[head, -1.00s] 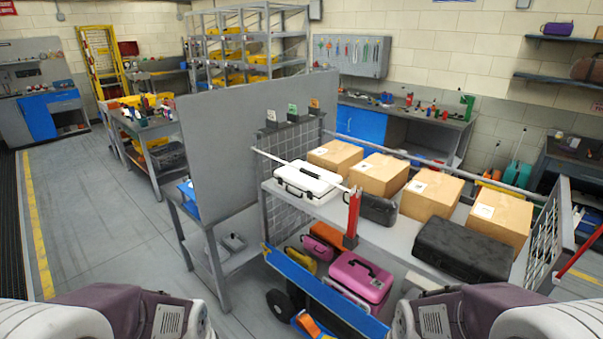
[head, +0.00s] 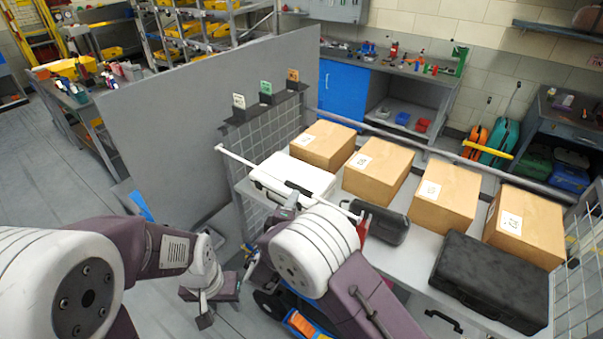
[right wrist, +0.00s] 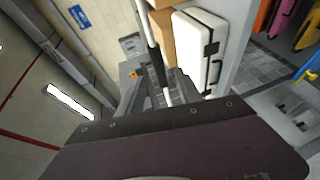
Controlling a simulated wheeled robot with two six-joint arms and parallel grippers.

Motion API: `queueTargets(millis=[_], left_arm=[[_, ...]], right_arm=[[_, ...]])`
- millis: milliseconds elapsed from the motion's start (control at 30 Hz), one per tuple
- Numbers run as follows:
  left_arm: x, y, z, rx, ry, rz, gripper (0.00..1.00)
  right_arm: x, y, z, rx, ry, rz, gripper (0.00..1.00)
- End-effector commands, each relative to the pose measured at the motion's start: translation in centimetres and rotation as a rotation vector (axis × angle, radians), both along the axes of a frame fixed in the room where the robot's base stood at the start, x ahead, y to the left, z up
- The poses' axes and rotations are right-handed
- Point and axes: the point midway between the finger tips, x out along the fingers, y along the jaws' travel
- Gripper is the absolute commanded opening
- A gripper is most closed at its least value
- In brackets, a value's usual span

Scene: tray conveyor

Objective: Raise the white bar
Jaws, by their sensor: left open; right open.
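The white bar (head: 252,164) runs slanting across the front of the upper shelf, in front of the white case (head: 278,172). Its dark middle grip (head: 298,188) shows over the case. My right gripper (head: 284,207) is open at the bar, near the dark grip, and partly hidden by my right wrist. In the right wrist view the bar (right wrist: 149,36) runs down towards the open jaws (right wrist: 158,84); I cannot tell whether they touch it. My left gripper (head: 226,304) is open and empty, left of the shelf and below the bar.
Several cardboard boxes (head: 373,172) stand along the back of the shelf (head: 400,249). A dark small case (head: 381,223) and a large black case (head: 491,277) lie in front. A grey panel (head: 205,125) stands left, beside a wire mesh side (head: 270,138).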

Motion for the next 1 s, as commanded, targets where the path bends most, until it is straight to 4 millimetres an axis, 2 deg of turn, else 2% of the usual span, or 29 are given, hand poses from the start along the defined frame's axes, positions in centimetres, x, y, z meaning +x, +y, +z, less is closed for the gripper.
queueTargets(millis=[167, 400, 533, 700, 900, 1000], left_arm=[[0.0, 0.0, 0.8, 0.000, 0.001, 0.000, 0.41], [0.0, 0.0, 3.4, 0.000, 0.000, 0.000, 0.41], [0.0, 0.0, 4.1, 0.000, 0.000, 0.000, 0.41], [0.0, 0.0, 4.3, 0.000, 0.000, 0.000, 0.41], [0.0, 0.0, 4.2, 0.000, 0.000, 0.000, 0.41], [0.0, 0.0, 4.2, 0.000, 0.000, 0.000, 0.41]], right_arm=[[1.1, -0.3, 0.1, 0.000, 0.000, -0.002, 0.41], [5.8, -1.6, -0.7, -0.001, 0.004, -0.004, 0.41], [7.7, -2.0, -1.3, -0.001, 0.004, -0.004, 0.41], [8.7, -2.2, -1.7, -0.001, 0.004, -0.004, 0.41], [8.7, -2.2, -1.8, -0.001, 0.003, -0.003, 0.41], [8.7, -2.2, -1.8, -0.001, 0.003, -0.003, 0.14]])
